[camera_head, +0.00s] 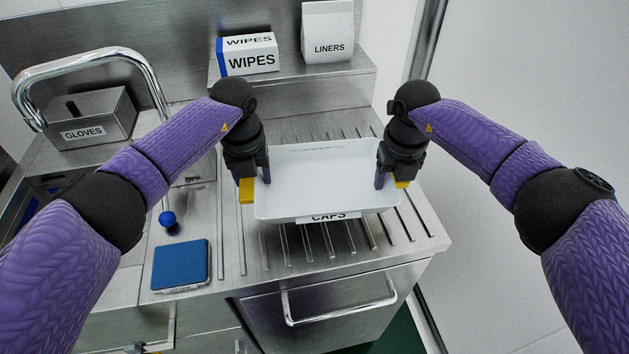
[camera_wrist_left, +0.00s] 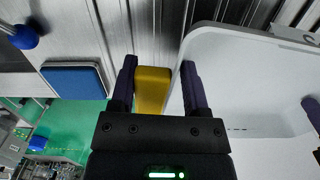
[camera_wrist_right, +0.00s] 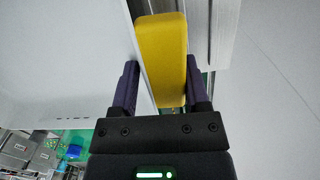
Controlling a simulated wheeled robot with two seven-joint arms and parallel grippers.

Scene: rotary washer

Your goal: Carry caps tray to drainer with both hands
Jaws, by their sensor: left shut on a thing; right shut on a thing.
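The white caps tray (camera_head: 325,180) is over the ribbed steel drainer (camera_head: 350,243) in the head view, its CAPS label at the front edge. I cannot tell whether it touches the drainer. The tray looks empty. It has a yellow handle at each short side. My left gripper (camera_head: 256,182) is shut on the left yellow handle (camera_wrist_left: 152,88). My right gripper (camera_head: 390,178) is shut on the right yellow handle (camera_wrist_right: 162,58). The tray (camera_wrist_left: 250,80) also shows in the left wrist view, and its side (camera_wrist_right: 70,60) in the right wrist view.
A wipes box (camera_head: 248,55) and a liners pack (camera_head: 327,32) stand on the back shelf. A gloves box (camera_head: 90,117) and a curved tap (camera_head: 100,58) are at the left. A blue pad (camera_head: 181,264) lies front left, near a blue ball knob (camera_head: 168,219). A drawer handle (camera_head: 340,307) sits below.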

